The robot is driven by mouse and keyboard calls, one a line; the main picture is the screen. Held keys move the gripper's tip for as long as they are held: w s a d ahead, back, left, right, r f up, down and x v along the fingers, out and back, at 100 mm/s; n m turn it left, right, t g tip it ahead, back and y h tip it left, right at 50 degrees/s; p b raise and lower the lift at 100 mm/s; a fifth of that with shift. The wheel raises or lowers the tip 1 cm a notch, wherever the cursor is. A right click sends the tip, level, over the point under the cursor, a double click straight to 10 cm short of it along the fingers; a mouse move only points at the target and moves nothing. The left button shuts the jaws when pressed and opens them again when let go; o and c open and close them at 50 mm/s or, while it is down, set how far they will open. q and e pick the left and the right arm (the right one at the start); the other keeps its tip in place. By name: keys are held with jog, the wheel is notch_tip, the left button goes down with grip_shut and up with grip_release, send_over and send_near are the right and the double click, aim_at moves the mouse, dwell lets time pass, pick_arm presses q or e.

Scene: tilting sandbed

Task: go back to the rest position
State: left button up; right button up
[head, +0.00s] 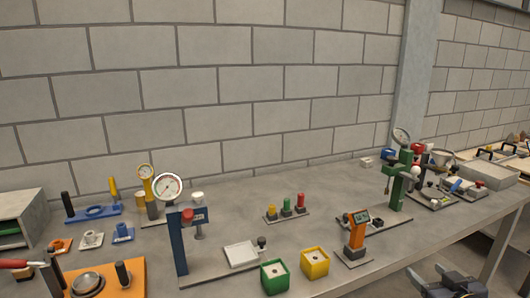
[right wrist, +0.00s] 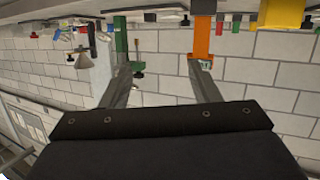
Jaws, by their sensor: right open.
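My right gripper (head: 440,278) is at the bottom right of the head view, in front of the bench's front edge and clear of it. In the right wrist view its two fingers (right wrist: 165,68) are spread apart with nothing held between them. That view appears upside down, with the bench items along its top. My left gripper is not in either view.
The grey bench (head: 330,205) carries a blue gauge stand (head: 180,240), a green stand (head: 397,185), an orange device (head: 356,237), a green box (head: 274,277) and a yellow box (head: 314,262). A block wall (head: 250,80) stands behind. The mid-bench has bare patches.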

jog(key=s+a+f+m+g+y+p, duration=0.1)
jog(key=s+a+g, duration=0.3)
jog(key=s+a, duration=0.3)
jog(key=s+a+f+m+g+y+p, duration=0.1)
jog(key=s+a+g, duration=0.4)
jog(key=s, duration=1.1)
jog(key=a+f+y, duration=0.1)
jog(key=a, duration=0.2)
jog(key=shift+a+m+y, duration=0.2)
jog(key=shift+m+y, duration=0.1)
jog(key=shift+m, duration=0.1)
